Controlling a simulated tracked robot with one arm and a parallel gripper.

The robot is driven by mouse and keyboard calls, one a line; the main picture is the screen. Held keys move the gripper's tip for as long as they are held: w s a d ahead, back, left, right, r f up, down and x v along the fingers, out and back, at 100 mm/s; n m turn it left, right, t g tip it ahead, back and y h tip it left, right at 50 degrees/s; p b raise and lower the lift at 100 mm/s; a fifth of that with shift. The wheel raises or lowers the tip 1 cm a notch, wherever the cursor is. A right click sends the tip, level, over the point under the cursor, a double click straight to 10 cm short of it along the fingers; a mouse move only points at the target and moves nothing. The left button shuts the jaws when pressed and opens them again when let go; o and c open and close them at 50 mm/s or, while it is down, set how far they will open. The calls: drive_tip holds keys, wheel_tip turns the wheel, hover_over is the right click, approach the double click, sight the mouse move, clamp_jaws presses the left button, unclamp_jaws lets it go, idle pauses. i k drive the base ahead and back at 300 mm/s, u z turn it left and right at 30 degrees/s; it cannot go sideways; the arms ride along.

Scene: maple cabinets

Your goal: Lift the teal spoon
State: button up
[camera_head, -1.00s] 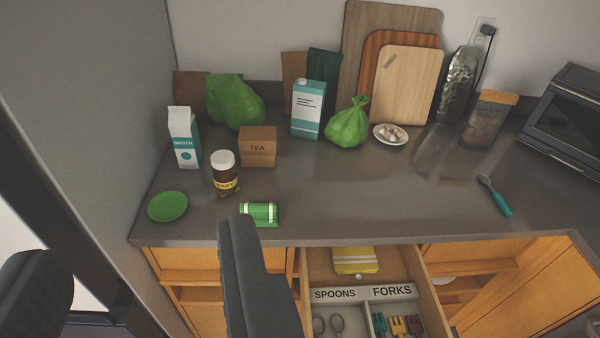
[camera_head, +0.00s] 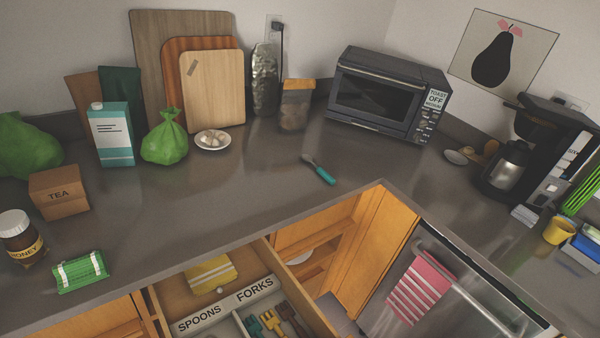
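The teal spoon (camera_head: 319,170) lies on the dark grey counter, right of the middle of the view. Its teal handle points toward the lower right and its grey bowl toward the upper left. It lies alone, a little behind the counter's inner corner. My gripper is not in the view now.
Below the counter (camera_head: 240,200), an open drawer (camera_head: 296,300) labelled SPOONS and FORKS juts out. A toaster oven (camera_head: 390,95) stands behind the spoon to the right. A jar (camera_head: 296,105) and a small plate (camera_head: 212,141) are behind it. The counter around the spoon is clear.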

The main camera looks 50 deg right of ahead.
sight(306, 158)
drive_tip(key=z, duration=1.4)
drive_tip(key=k, duration=1.15)
drive_tip(key=z, duration=0.55)
drive_tip(key=i, duration=1.85)
drive_tip(key=u, duration=0.5)
